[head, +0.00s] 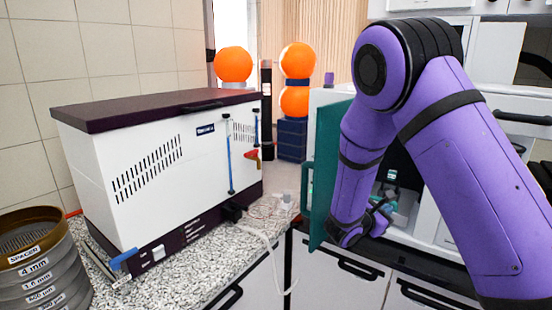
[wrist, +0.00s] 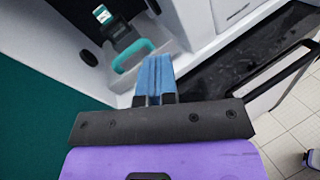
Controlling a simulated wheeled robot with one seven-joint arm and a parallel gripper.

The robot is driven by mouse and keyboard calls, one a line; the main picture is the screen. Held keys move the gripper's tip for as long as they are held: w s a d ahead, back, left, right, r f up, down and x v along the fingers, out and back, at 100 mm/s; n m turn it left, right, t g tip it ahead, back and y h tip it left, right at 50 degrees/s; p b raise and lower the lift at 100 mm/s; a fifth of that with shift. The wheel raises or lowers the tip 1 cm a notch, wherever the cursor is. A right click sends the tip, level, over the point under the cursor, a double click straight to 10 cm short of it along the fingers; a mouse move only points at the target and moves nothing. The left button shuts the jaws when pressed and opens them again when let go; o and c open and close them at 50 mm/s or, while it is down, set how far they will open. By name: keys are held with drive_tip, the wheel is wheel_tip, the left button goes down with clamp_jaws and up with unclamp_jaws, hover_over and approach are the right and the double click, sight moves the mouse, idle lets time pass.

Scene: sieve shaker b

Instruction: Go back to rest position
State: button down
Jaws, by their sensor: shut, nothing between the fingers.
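My gripper (wrist: 153,68) shows in the wrist view with its two blue fingers pressed together and nothing between them. It is in front of the opening of a white cabinet-like machine, close to a teal handle (wrist: 133,56) inside. I cannot tell whether the fingers touch that handle. In the head view my purple arm reaches down on the right, and its wrist covers most of the gripper. The teal door (head: 325,170) of the machine stands open just left of my wrist. Something dark with teal parts (head: 386,200) shows inside, partly hidden by my arm.
A white box-shaped device (head: 165,165) with a dark lid stands on the speckled counter (head: 195,268) at the left. A stack of labelled sieves (head: 42,270) is at the lower left. Orange spheres (head: 233,64) stand at the back. Drawers (head: 350,272) with dark handles lie below.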

drive_tip(key=s+d+r+m+g+y, duration=0.2)
drive_tip(key=s+d+r+m+g, duration=0.15)
drive_tip(key=s+r+m, duration=0.35)
drive_tip(key=s+d+r+m+g+y, duration=0.25)
drive_tip(key=s+r+m+g, duration=0.3)
drive_tip(key=s, duration=0.35)
drive_tip(key=s+a+r+m+t+y, duration=0.1)
drive_tip(key=s+a+r+m+y, duration=0.1)
drive_tip(key=s, duration=0.4)
drive_tip(key=s+a+r+m+t+y, duration=0.2)
drive_tip(key=s+a+r+m+y, duration=0.1)
drive_tip(key=s, duration=0.4)
drive_tip(key=s+a+r+m+t+y, duration=0.2)
drive_tip(key=s+r+m+y, duration=0.1)
drive_tip(key=s, duration=0.4)
drive_tip(key=shift+a+r+y, duration=0.3)
drive_tip(key=shift+r+y, duration=0.5)
drive_tip(key=shift+y, duration=0.05)
